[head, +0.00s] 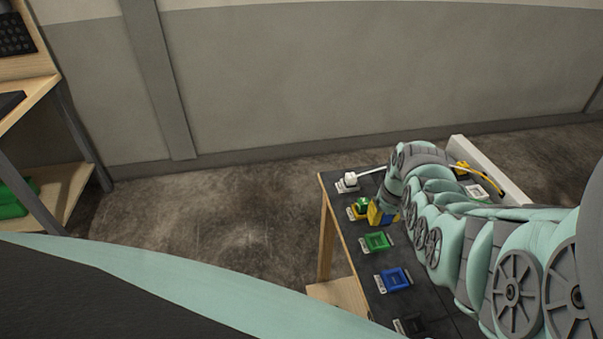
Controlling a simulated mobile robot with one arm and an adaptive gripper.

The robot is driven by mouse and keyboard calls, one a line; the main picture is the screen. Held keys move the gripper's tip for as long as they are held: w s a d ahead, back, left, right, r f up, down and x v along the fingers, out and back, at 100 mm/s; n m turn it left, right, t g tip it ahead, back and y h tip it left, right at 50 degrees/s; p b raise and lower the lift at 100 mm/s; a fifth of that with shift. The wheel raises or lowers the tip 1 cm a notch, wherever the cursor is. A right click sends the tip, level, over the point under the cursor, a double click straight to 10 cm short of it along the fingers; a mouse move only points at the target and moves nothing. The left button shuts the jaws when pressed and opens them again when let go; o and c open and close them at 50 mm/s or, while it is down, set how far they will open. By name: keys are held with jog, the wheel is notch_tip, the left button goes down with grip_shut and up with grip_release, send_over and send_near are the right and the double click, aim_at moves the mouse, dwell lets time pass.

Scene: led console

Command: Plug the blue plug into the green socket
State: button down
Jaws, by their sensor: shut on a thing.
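My gripper (379,213) is at the upper left part of the dark console (356,231), beside the yellow socket (352,214). Its tip shows small yellow and blue surfaces. It is shut on what appears to be the blue plug (389,218), mostly hidden by my arm. The green socket (376,242) lies just below the gripper in the picture, and its face looks empty. A green plug (361,204) sits at the yellow socket, close to the gripper's left side.
A white plug (349,179) with a white cable sits at the console's far left corner. A blue socket (394,279) and a black socket (412,325) follow below the green one. A yellow cable (464,167) lies at the right. My arm covers much of the console.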

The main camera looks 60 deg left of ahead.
aim_at(376, 241)
jog(key=shift+f+b, duration=2.65)
jog(key=shift+f, duration=0.75)
jog(key=shift+f+b, duration=0.6)
jog(key=shift+w+d+f+b, duration=0.1)
jog(key=shift+d+f+b, duration=0.2)
jog(key=shift+f, duration=0.2)
jog(key=c, duration=0.7)
grip_release()
jog(key=shift+a, duration=0.15)
jog(key=shift+o, duration=0.2)
jog(key=shift+s, duration=0.35)
jog(key=o, duration=0.3)
jog(key=shift+w+r, duration=0.15)
jog(key=o, duration=0.4)
jog(key=shift+a, duration=0.1)
jog(key=shift+c, duration=0.2)
jog(key=shift+r, duration=0.15)
